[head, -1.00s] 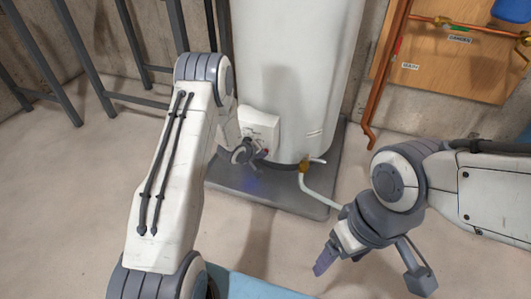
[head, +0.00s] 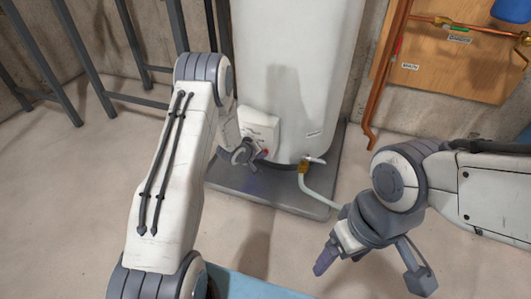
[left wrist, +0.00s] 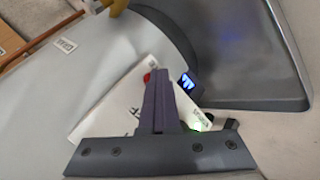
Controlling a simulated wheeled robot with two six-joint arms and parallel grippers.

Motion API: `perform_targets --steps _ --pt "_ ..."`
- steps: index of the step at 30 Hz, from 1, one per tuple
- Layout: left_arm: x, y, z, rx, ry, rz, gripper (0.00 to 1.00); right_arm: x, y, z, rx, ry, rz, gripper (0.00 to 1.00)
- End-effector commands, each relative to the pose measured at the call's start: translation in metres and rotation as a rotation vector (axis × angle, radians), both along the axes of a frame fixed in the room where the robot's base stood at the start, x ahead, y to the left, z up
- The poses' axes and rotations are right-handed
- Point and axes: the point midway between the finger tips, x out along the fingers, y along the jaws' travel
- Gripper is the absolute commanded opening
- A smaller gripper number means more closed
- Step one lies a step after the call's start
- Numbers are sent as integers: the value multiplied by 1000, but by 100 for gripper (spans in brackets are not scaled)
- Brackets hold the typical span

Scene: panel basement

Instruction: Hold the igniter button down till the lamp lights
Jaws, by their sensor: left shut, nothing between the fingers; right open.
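A white control box (head: 262,124) sits low on the front of the white water heater (head: 290,70). In the left wrist view the box (left wrist: 92,122) carries a red knob or button (left wrist: 147,77), a small blue-lit window (left wrist: 187,83) at its edge and a pale green-white glow (left wrist: 202,122). I cannot tell whether that glow is the lamp. My left gripper (head: 252,155) is shut and empty at the box; in the left wrist view its fingertips (left wrist: 154,72) are beside the red part. Contact is unclear, and the fingers hide part of the box. My right gripper (head: 365,268) is open and away from the heater.
The heater stands on a grey base plate (head: 285,200) on the bare floor. A brass valve (head: 303,167) with a pale hose is right of the box. A wooden panel (head: 450,65) with copper pipes is at right; a grey metal frame (head: 75,60) is at left.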

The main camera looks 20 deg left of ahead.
Motion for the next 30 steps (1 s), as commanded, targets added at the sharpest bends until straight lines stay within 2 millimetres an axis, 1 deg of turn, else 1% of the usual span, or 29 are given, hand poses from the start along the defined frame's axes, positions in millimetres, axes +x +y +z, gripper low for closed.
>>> perform_targets --steps 7,19,30 --pt "-13 0 1 -1 1 0 0 0 0 7 0 0 0 80" --pt "-17 1 0 -1 2 0 0 0 0 8 0 0 0 80" --pt "-53 2 1 -1 4 1 0 0 0 20 0 0 0 80"
